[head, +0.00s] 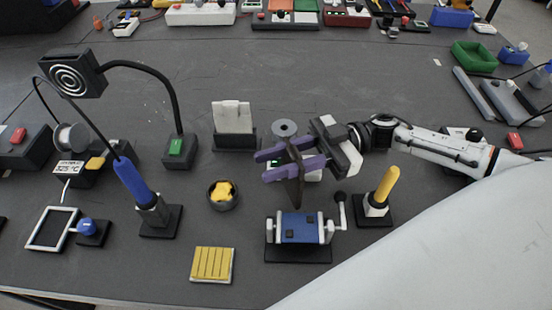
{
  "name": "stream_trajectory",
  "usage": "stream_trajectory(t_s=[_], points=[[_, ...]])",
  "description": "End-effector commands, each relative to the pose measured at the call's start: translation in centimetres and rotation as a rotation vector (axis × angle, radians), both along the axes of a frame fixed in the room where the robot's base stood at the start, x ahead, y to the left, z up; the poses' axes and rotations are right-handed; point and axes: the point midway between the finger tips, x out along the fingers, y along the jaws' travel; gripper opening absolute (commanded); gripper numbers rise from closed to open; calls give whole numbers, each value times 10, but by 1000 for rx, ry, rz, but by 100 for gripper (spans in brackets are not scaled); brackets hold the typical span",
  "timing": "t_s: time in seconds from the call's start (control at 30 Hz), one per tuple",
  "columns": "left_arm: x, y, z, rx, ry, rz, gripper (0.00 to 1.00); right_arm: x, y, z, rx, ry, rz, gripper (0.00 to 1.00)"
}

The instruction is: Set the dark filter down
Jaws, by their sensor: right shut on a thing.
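My right gripper (262,166), with purple fingers, reaches in from the right and is shut on a thin dark piece, which I take to be the dark filter (294,191). The piece is seen nearly edge-on and hangs between and below the fingers, which hide part of it. It is just behind the blue vise (301,228) in the picture; whether it touches anything cannot be told. A fume extractor head (73,78) with white rings stands on a bent arm at the left. My left gripper is not in view.
A white panel in a dark holder (233,137), a solder spool (284,129), a tip-cleaner pot (223,195), a blue-handled iron in its stand (140,190), a yellow-handled tool (384,190) and a yellow sponge (212,264) surround the gripper. The table's middle back is clear.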

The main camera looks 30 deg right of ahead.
Motion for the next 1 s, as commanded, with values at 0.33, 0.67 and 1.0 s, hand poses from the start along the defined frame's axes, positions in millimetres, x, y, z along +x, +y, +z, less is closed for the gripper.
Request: stream_trajectory(t_s=[0.33, 0.67, 1.0], points=[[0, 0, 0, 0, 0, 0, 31, 0, 0, 1, 0, 0, 0, 46], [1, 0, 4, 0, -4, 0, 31, -1, -11, 10, -6, 3, -1, 46], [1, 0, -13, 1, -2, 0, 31, -13, -85, 9, -5, 3, -3, 46]])
